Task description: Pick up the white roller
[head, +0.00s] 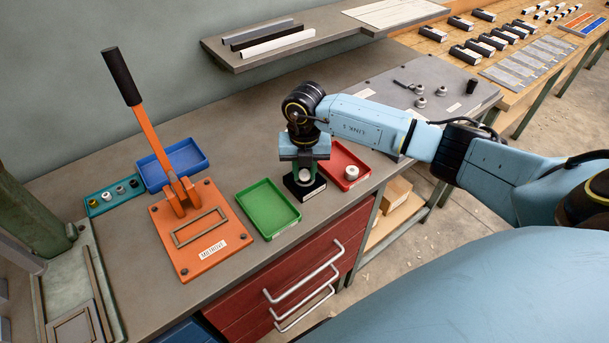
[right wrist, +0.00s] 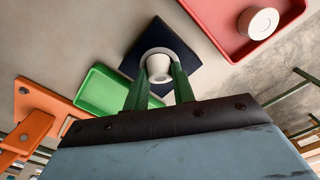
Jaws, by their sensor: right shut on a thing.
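My right gripper (head: 304,167) points down over a small black block and is shut on a white roller (head: 305,176). In the right wrist view the roller (right wrist: 157,62) stands between the two green fingertips (right wrist: 162,76), with its wide round top showing. It is over the black block (right wrist: 133,62); I cannot tell whether it touches the block. Another white round piece (head: 351,172) sits in the red tray and also shows in the right wrist view (right wrist: 258,21). My left gripper is not in view.
The red tray (head: 335,155) is right of the block and the green tray (head: 262,224) left. Further left are an orange lever press (head: 170,254), a blue tray (head: 152,177) and a teal tray (head: 93,212) with several small pieces. A shelf (head: 222,53) hangs behind.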

